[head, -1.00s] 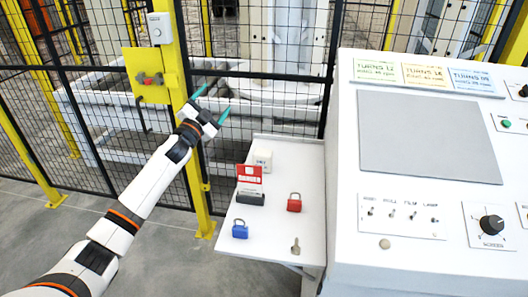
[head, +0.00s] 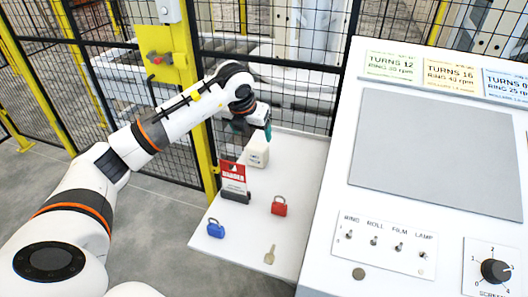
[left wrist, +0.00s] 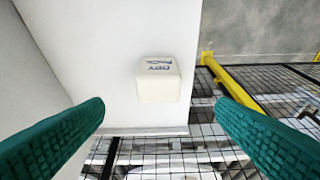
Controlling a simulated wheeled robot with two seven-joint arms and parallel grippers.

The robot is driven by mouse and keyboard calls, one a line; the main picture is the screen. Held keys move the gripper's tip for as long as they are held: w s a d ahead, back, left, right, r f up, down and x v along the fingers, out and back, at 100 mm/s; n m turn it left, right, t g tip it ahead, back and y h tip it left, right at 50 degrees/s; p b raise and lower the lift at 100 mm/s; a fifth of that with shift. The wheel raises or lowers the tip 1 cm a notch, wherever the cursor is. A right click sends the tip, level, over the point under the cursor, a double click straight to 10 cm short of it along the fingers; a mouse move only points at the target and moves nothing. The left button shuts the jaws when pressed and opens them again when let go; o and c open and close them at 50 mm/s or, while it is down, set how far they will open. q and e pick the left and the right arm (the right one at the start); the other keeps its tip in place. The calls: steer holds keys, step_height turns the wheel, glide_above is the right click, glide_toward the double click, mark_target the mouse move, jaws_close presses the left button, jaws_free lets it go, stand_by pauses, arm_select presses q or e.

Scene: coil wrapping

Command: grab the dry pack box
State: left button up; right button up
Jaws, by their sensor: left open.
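The dry pack box (head: 257,154) is a small white box near the back of the side shelf (head: 285,160). In the left wrist view the dry pack box (left wrist: 159,80) sits upright on the shelf with dark lettering on its top, between and beyond my two green fingers. My left gripper (head: 262,131) is over the box's back side, pointing down, mostly hidden by my wrist. In the left wrist view the left gripper (left wrist: 160,135) is open and empty, its fingers wide apart. My right gripper is out of view.
On the shelf stand a red-and-white danger tag in a dark holder (head: 235,182), a red padlock (head: 279,206), a blue padlock (head: 215,229) and a key (head: 270,254). The control console (head: 330,200) rises at the right. A mesh fence with a yellow post (head: 200,150) stands behind.

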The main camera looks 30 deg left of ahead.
mark_target(257, 146)
arm_select(q)
steer(key=p+x, duration=0.1)
steer(key=x, duration=0.5)
steer(key=shift+s, duration=0.1)
steer(key=p+x, duration=0.2)
steer(key=x, duration=0.3)
steer(key=shift+f, duration=0.15)
steer(key=c, duration=1.1)
